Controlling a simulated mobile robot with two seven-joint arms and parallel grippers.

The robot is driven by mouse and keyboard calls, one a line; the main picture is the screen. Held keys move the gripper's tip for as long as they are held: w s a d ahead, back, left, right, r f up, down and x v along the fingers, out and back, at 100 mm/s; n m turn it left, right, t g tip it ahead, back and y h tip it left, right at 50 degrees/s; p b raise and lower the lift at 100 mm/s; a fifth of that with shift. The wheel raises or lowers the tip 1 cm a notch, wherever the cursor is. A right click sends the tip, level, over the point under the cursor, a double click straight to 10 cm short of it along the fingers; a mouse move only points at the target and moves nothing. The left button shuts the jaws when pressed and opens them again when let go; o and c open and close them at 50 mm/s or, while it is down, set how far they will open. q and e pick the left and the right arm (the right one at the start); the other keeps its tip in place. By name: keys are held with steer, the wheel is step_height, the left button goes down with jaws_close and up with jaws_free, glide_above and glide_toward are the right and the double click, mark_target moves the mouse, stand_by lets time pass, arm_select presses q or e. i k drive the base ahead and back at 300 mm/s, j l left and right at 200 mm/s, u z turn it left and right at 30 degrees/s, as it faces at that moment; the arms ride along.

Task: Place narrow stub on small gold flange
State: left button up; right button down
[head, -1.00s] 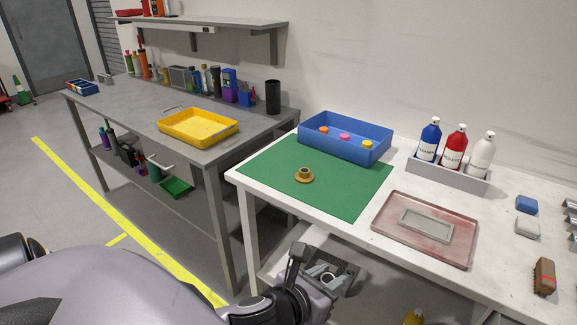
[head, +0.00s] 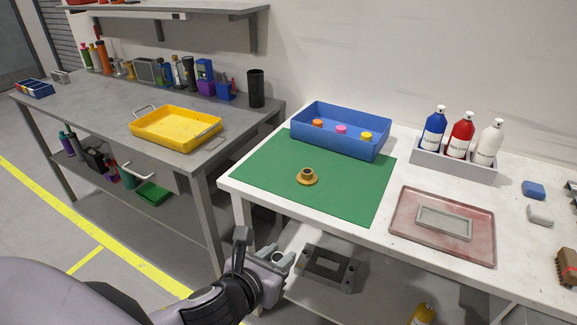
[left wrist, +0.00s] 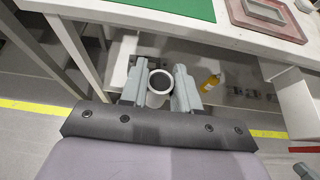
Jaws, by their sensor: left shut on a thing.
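The small gold flange (head: 307,176), a round base with a short raised collar, sits on the green mat (head: 343,204) on the white table. My left gripper (head: 280,258) is in front of and below the table's front edge, apart from the flange. In the left wrist view its fingers (left wrist: 160,92) are shut on a pale grey hollow ring-ended piece, the narrow stub (left wrist: 160,99), with its open end showing. The stub's lower part is hidden. The flange is outside the left wrist view.
A blue bin (head: 345,146) with several coloured pieces stands behind the mat. A red tray (head: 404,240) and a bottle rack (head: 455,167) are to the right. A grey slotted block (head: 329,268) lies on the lower shelf. The mat around the flange is clear.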

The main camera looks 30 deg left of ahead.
mark_target(308, 171)
steer(key=i+j+u, duration=0.2)
steer(key=i+j, duration=0.15)
steer(key=i+l, duration=0.45)
steer(key=l, duration=0.2)
